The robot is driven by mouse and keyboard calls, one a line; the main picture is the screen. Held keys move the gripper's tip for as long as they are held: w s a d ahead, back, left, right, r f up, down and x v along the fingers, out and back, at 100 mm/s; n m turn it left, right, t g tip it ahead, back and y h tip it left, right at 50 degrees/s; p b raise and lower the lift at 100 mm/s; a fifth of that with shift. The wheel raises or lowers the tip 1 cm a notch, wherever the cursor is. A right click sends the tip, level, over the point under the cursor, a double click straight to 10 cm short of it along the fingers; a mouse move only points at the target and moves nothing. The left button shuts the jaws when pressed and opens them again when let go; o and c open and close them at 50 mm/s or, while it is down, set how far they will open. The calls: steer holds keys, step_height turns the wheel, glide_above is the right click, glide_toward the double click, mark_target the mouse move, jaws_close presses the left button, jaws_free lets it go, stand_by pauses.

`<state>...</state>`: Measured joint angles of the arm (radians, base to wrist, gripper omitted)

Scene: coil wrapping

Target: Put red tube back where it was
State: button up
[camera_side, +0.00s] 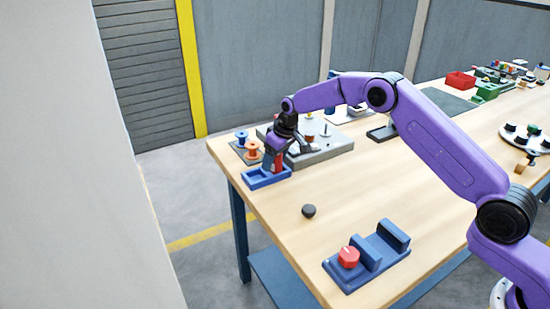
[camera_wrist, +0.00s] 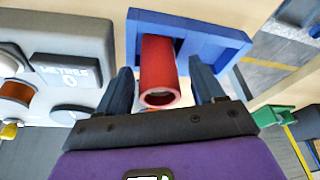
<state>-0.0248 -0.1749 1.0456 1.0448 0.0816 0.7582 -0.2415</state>
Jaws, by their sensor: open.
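The red tube (camera_wrist: 158,72) stands with its far end at the blue tray (camera_wrist: 215,35) and its open end toward the wrist camera. In the side view the red tube (camera_side: 277,162) shows beside my gripper, above the blue tray (camera_side: 256,181) at the table's left edge. My gripper (camera_wrist: 160,85) is open, with one dark finger on each side of the tube. Gaps show between the fingers and the tube in the wrist view. I cannot tell whether the tube rests on the tray floor.
A grey machine marked METRES (camera_wrist: 68,70) stands close beside the tray. Orange and blue spools (camera_side: 247,145) stand behind it. A dark round knob (camera_side: 309,211) and a blue stand with a red piece (camera_side: 348,257) are nearer the front. The table between them is clear.

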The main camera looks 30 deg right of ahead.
steer(key=v, duration=1.2)
steer(key=shift+r, duration=0.15)
steer(key=s+a+r+n+g, duration=0.1)
steer(key=s+a+r+n, duration=0.15)
steer(key=s, duration=1.05)
steer(key=s+a+r+n+g, duration=0.1)
steer(key=s+a+r+n, duration=0.15)
steer(key=s, duration=0.95)
steer(key=s+d+f+n, duration=0.1)
steer(key=s+d, duration=0.2)
steer(key=s, duration=0.5)
steer(key=s+d+f+n, duration=0.1)
steer(key=s+d, duration=0.3)
steer(key=s, duration=0.4)
steer(key=s+d+f+n+g, duration=0.1)
steer(key=s+d, duration=0.3)
steer(key=s, duration=0.4)
steer(key=shift+s+f+h, duration=0.2)
steer(key=shift+f+h, duration=0.2)
steer(key=shift+f, duration=0.1)
steer(key=shift+d, duration=0.1)
